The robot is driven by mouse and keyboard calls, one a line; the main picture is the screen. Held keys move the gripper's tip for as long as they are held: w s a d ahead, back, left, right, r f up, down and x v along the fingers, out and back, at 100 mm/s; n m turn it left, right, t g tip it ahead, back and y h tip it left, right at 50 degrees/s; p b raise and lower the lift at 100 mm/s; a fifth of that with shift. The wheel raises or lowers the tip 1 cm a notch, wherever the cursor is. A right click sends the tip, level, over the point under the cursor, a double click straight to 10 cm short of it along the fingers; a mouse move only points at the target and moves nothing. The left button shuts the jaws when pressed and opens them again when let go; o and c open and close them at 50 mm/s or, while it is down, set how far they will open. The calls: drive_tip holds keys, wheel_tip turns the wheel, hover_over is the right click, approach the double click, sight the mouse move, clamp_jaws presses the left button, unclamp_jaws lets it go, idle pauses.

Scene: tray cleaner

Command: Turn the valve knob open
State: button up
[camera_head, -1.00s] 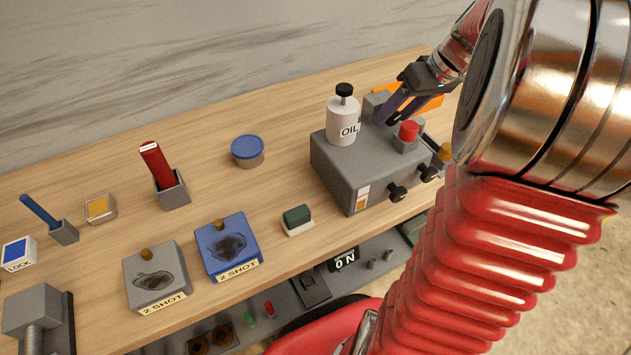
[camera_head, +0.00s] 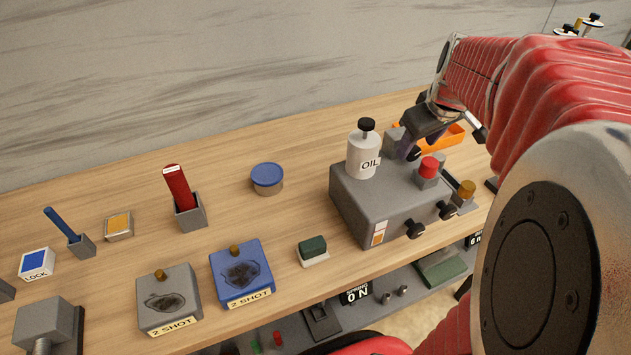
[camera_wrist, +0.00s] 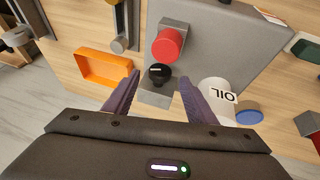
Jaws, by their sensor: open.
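A small black knob (camera_wrist: 159,74) with a white mark sits on a grey block (camera_wrist: 158,97) behind the larger grey machine box. In the wrist view my gripper (camera_wrist: 158,80) is open, with one purple finger on each side of this knob. I cannot tell whether the fingers touch it. In the head view the gripper (camera_head: 413,147) points down behind the machine box (camera_head: 378,206), and the knob is mostly hidden there. Two more black knobs, left (camera_head: 415,229) and right (camera_head: 446,210), are on the box's front face.
A red button (camera_wrist: 167,44) is close beyond the knob. The white oil bottle (camera_wrist: 215,95) stands close to the right finger in the wrist view. An orange tray (camera_wrist: 103,68) lies to the left. A blue-lidded tin (camera_head: 267,178) stands left of the box on the wooden bench.

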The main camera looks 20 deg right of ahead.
drive_tip(key=v, duration=1.1)
drive_tip(key=s+a+f, duration=0.2)
drive_tip(key=a+f, duration=0.1)
drive_tip(key=a, duration=0.4)
drive_tip(key=s+a+f+y, duration=0.1)
drive_tip(key=s+a+f, duration=0.2)
drive_tip(key=a, duration=0.5)
drive_tip(key=s+a+f+m+t, duration=0.1)
drive_tip(key=s+a+f, duration=0.1)
drive_tip(key=a+f, duration=0.2)
drive_tip(key=shift+s+a+f+y, duration=0.15)
drive_tip(key=shift+a+f+y, duration=0.2)
drive_tip(key=shift+a, duration=1.5)
drive_tip(key=shift+a, duration=0.1)
drive_tip(key=shift+s+a+f, duration=0.2)
drive_tip(key=shift+s+a, duration=0.1)
drive_tip(key=shift+a, duration=0.1)
